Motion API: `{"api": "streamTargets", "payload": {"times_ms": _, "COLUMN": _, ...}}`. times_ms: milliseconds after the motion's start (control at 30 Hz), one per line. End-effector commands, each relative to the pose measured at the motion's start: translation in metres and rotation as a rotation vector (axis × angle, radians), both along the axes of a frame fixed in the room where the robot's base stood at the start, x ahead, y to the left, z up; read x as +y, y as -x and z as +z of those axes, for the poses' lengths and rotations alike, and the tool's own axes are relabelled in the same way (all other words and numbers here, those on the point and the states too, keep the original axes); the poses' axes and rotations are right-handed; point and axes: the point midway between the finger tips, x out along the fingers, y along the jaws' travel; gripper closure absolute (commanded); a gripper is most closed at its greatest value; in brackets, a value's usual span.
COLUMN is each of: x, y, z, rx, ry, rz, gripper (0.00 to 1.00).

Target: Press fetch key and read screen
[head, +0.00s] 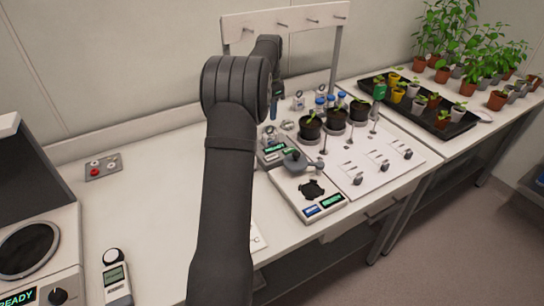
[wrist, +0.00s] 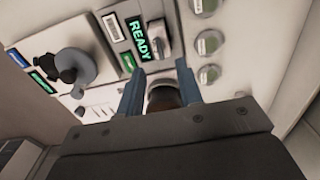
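In the wrist view, a small box on the bench has a lit green screen (wrist: 147,38) reading READY. A green patch (wrist: 128,62), possibly a key, lies below it, and a pale label (wrist: 113,27) sits beside it. The box's screen also shows in the head view (head: 275,148). My gripper (wrist: 160,68) has two blue fingers apart, close to the READY box. A brown round thing (wrist: 163,98) with a pale collar shows between the fingers; I cannot tell whether they touch it. In the head view, my arm partly hides the gripper (head: 270,108). No key marked fetch is legible.
A pale instrument (head: 293,185) with a grey arm and small blue and green screens stands beside the box. Potted seedlings (head: 310,128) and a white panel (head: 375,160) lie to the right. At left are a red-button box (head: 103,167), a handheld meter (head: 115,278) and another READY device (head: 60,235).

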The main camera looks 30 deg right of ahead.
Motion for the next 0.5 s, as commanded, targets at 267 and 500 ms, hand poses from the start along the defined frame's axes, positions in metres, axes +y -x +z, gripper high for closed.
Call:
{"api": "streamTargets", "payload": {"times_ms": 267, "x": 0.0000, "y": 0.0000, "z": 0.0000, "rx": 0.000, "ry": 0.000, "rz": 0.000, "gripper": 1.00}}
{"api": "streamTargets", "payload": {"times_ms": 500, "x": 0.0000, "y": 0.0000, "z": 0.0000, "rx": 0.000, "ry": 0.000, "rz": 0.000, "gripper": 1.00}}
